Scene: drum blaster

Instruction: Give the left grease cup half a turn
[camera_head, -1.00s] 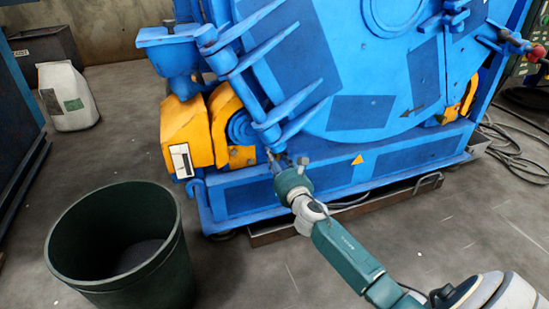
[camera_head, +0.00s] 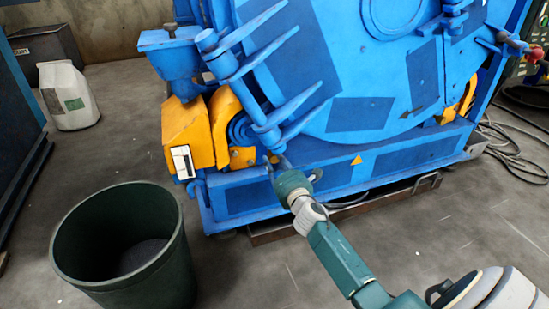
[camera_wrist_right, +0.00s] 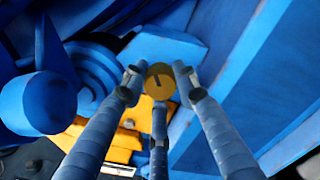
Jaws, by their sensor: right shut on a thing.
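The left grease cup is a small round brass cap with a dark mark (camera_wrist_right: 160,81), seen in the right wrist view in front of a blue block of the machine. My right gripper (camera_wrist_right: 159,88) has its fingers closed around the cap from both sides and below. In the head view my right gripper (camera_head: 277,163) reaches the lower left front of the blue drum machine (camera_head: 375,105), beside the yellow guard (camera_head: 188,133). The cup is hidden or too small to make out there. My left gripper is not in view.
A dark green bin (camera_head: 125,245) stands on the floor at the lower left. A white sack (camera_head: 68,97) stands further back. Blue struts and the machine's base frame (camera_head: 240,196) lie close around my right gripper. Cables (camera_head: 515,150) lie at the right.

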